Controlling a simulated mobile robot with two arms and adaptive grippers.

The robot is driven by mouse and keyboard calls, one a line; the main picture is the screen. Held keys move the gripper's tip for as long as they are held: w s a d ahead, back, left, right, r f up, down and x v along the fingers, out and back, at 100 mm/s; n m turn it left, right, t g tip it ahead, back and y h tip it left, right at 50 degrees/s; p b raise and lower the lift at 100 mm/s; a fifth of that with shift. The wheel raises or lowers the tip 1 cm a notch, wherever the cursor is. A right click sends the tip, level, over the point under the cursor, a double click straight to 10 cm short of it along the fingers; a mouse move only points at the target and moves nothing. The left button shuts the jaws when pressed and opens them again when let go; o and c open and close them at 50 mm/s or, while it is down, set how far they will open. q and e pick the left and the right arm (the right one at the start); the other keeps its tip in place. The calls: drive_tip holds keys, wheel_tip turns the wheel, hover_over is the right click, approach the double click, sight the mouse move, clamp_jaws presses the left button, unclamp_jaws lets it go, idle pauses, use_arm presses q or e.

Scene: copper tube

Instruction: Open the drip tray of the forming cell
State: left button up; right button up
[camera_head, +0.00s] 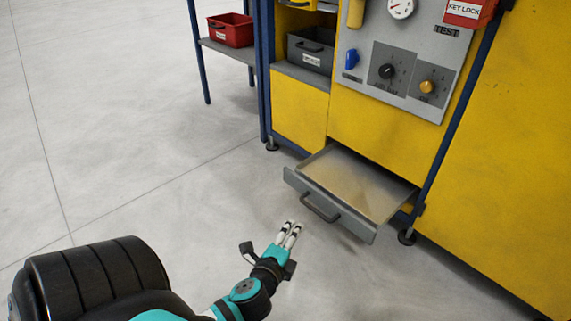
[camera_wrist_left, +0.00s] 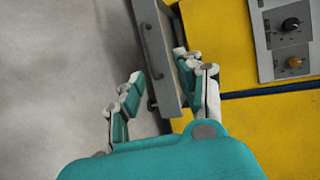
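The drip tray (camera_head: 358,185) of the forming cell is a grey, shallow drawer low in the yellow cabinet. It stands pulled well out, and its inside looks empty. Its dark handle (camera_head: 320,208) is on the front panel, which also shows in the left wrist view (camera_wrist_left: 165,65) with the handle (camera_wrist_left: 150,60). My left gripper (camera_head: 291,233) is in front of the tray, below and left of the handle in the head view, and appears apart from it. In the left wrist view its fingers (camera_wrist_left: 158,80) are spread with nothing held between them. My right gripper is not in view.
Above the tray, a control panel (camera_head: 405,70) carries knobs, a gauge and a red key-lock box (camera_head: 468,12). A grey bin (camera_head: 310,52) sits in a cabinet bay. A red bin (camera_head: 230,30) stands on a side shelf. The floor left of the tray is clear.

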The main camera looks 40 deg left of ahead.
use_arm(q)
drive_tip(key=v, duration=0.3)
drive_tip(key=shift+s, duration=0.3)
idle(0.7)
drive_tip(key=shift+d, duration=0.1)
